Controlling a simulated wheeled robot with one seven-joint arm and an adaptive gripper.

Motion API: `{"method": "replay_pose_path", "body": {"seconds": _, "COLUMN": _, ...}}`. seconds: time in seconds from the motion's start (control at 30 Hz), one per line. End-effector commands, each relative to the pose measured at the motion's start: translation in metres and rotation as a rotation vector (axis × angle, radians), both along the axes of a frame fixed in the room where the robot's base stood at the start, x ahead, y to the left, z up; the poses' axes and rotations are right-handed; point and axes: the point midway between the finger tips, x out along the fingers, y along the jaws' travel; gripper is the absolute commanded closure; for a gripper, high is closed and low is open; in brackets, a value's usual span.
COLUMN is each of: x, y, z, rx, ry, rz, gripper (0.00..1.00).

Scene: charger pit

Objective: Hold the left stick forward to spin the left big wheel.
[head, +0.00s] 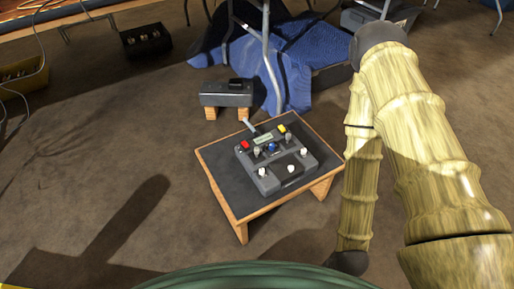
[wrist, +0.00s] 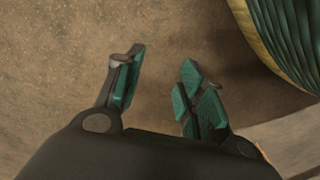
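A dark control box (head: 278,177) sits on a small wooden table (head: 228,187) with a dark top, in the middle of the head view. It carries a small display (head: 263,139), a red button (head: 244,146), a yellow button (head: 282,129), a blue part (head: 271,147) and several small sticks or knobs, some with white tops. Which one is the left stick I cannot tell for sure. No big wheel can be made out. My gripper (wrist: 160,85) is open and empty in the wrist view, over bare brown floor, with no control in its view. My gripper does not show clearly in the head view.
A second dark box (head: 226,94) stands on wooden blocks behind the table. Blue cloth (head: 300,62) and metal legs lie beyond it. A black crate (head: 146,41) and a yellow bin (head: 22,76) with cables stand at the left. The floor left of the table is clear.

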Motion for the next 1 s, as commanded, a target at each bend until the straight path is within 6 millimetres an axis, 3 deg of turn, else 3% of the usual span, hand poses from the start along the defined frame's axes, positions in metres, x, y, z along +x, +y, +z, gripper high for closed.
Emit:
{"method": "replay_pose_path", "body": {"seconds": 0.17, "x": 0.0, "y": 0.0, "z": 0.0, "rx": 0.0, "ry": 0.0, "rz": 0.0, "gripper": 0.61}}
{"method": "replay_pose_path", "body": {"seconds": 0.4, "x": 0.0, "y": 0.0, "z": 0.008, "rx": 0.0, "ry": 0.0, "rz": 0.0, "gripper": 1.0}}
{"method": "replay_pose_path", "body": {"seconds": 0.57, "x": 0.0, "y": 0.0, "z": 0.029, "rx": 0.0, "ry": 0.0, "rz": 0.0, "gripper": 1.0}}
{"method": "replay_pose_path", "body": {"seconds": 1.0, "x": 0.0, "y": 0.0, "z": 0.115, "rx": 0.0, "ry": 0.0, "rz": 0.0, "gripper": 1.0}}
